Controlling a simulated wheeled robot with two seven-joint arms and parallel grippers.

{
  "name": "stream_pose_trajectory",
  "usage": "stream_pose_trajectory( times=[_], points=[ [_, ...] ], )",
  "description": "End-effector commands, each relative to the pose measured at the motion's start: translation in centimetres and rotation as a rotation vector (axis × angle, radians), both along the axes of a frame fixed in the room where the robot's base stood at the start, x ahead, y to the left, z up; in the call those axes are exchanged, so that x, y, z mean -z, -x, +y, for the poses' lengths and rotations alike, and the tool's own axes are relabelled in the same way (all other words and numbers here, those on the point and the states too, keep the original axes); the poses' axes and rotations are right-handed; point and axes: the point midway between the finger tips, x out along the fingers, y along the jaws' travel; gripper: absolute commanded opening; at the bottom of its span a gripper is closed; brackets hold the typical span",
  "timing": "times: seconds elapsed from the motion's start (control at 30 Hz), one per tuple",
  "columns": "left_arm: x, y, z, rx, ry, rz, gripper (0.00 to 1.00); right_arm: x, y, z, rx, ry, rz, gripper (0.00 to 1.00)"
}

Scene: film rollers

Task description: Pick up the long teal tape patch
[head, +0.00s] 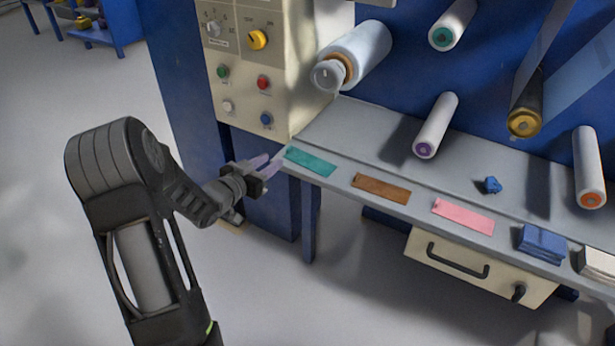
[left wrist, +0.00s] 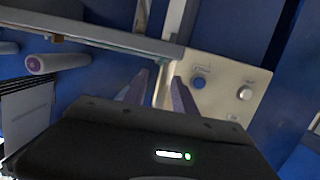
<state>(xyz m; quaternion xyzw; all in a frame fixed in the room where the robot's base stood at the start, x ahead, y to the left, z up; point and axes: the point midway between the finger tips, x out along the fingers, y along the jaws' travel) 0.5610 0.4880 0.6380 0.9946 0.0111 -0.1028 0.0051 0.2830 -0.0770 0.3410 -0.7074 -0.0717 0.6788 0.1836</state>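The long teal tape patch (head: 311,161) lies flat at the left end of the grey shelf (head: 345,125), along its front edge. My left gripper (head: 277,163) is just left of the patch, at the shelf's left corner, with its fingers pointing toward it. In the left wrist view its two purple-grey fingers (left wrist: 158,90) stand apart, so it is open. The patch is not clearly made out between them there. In the head view the fingertips look close to the patch's left end; I cannot tell whether they touch. My right gripper is not in view.
A brown patch (head: 381,188) and a pink patch (head: 463,216) lie farther right on the shelf, then a blue stack (head: 542,244). A control panel (head: 244,75) stands behind the gripper. Film rollers (head: 436,125) jut out above the shelf. A drawer (head: 480,268) is below.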

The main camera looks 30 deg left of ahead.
Motion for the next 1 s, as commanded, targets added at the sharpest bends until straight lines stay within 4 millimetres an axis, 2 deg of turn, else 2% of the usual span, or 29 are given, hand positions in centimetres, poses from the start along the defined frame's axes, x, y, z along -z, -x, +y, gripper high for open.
stream_pose_trajectory(
  times=[0.33,0.63,1.0],
  points=[
    [-0.3,0.1,0.3,0.002,-0.009,-0.007,0.32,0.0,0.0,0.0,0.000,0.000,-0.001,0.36],
    [0.3,-2.4,0.3,0.003,-0.008,-0.007,0.32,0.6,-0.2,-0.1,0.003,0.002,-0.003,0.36],
    [0.5,-2.9,0.3,0.003,-0.008,-0.006,0.32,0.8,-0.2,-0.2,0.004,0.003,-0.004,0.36]
  ],
)
